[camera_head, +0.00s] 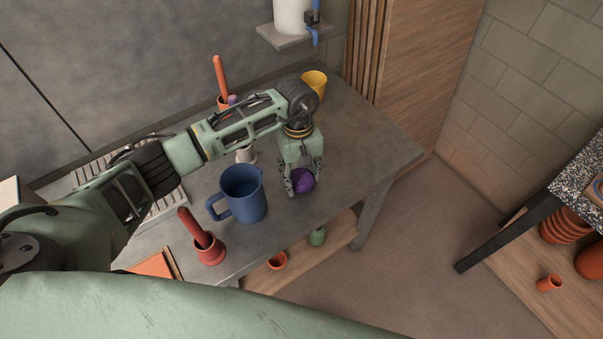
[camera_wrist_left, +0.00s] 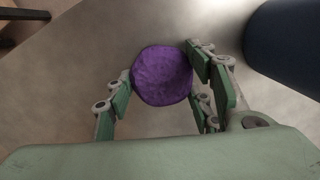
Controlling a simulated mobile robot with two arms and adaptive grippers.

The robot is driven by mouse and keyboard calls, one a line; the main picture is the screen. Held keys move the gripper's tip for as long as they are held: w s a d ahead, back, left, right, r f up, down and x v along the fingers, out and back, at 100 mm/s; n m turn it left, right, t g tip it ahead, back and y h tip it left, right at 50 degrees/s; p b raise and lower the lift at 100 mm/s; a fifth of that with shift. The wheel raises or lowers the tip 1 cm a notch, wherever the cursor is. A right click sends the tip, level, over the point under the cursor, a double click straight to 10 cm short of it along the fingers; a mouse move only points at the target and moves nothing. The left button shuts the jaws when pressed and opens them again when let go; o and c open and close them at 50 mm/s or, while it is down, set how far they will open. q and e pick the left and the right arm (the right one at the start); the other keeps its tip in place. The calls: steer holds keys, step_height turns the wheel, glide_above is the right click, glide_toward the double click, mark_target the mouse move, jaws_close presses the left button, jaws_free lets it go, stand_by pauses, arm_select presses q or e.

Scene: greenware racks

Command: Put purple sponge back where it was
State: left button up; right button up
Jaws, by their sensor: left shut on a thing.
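The purple sponge (camera_head: 303,180) is a round, rough lump. My left gripper (camera_head: 297,188) is shut on it over the right part of the grey table, to the right of the blue mug (camera_head: 244,194). In the left wrist view the sponge (camera_wrist_left: 162,76) sits between the fingers of the left gripper (camera_wrist_left: 160,100), which touch it on both sides. I cannot tell whether the sponge touches the table top. A bit of another purple thing (camera_head: 232,99) shows behind my left arm, near an orange pot. My right gripper is not in view.
The grey table (camera_head: 365,140) is bare to the right of the gripper. A red pot (camera_head: 209,250) with a red-handled tool stands at the front edge. A yellow cup (camera_head: 314,83) stands at the back. A dark speckled table (camera_head: 580,175) is at the far right.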

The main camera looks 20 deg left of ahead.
mark_target(299, 171)
arm_select(q)
steer(key=shift+f, duration=0.2)
steer(key=o, duration=1)
steer(key=shift+r, duration=0.1)
steer(key=shift+o, duration=0.5)
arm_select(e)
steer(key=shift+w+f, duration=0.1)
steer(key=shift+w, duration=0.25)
arm_select(q)
steer(key=shift+r, duration=0.15)
step_height(299, 171, up, 12)
steer(key=w+b, duration=0.1)
steer(key=b, duration=0.1)
steer(key=shift+a+b, duration=0.4)
steer(key=shift+a, duration=0.05)
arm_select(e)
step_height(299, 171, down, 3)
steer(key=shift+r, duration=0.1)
